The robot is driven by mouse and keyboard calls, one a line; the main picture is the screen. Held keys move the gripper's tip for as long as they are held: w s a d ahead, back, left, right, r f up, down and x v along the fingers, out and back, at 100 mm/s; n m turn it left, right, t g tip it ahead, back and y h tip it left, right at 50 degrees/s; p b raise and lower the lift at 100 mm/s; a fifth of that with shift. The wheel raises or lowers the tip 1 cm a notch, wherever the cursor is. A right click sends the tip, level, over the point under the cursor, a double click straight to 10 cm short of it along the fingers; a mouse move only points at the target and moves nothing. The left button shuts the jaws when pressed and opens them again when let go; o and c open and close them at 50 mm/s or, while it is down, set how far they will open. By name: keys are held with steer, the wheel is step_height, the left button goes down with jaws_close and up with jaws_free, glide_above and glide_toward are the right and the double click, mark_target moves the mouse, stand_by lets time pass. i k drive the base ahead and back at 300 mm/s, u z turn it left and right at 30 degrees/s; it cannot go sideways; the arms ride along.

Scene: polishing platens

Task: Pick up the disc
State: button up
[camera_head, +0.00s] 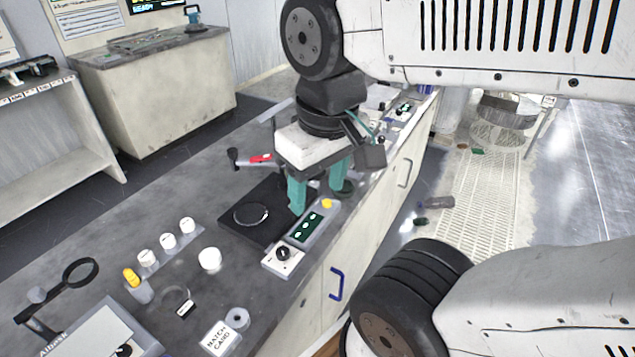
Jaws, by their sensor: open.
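A dark round disc (250,214) with a pale rim lies flat on a black square plate (245,232) on the grey bench. My gripper (319,200) has two teal fingers pointing down, spread apart with nothing seen between them. It hangs to the right of the disc, over or near the panel with green displays, and does not touch the disc. Its exact height over the bench is hard to tell. A small dark round thing (345,189) shows beside the right finger, partly hidden.
A control box with a black knob (283,255) stands right of the plate. A red-marked lever (260,158) lies behind it. White jars (168,241), a white cup (209,260) and a magnifier (80,272) stand at the left. A card marked "MATCH CARD" (221,338) lies in front.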

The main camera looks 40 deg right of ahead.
mark_target(209, 258)
steer(key=z, duration=2.55)
steer(key=i, duration=1.1)
steer(key=u, duration=3.15)
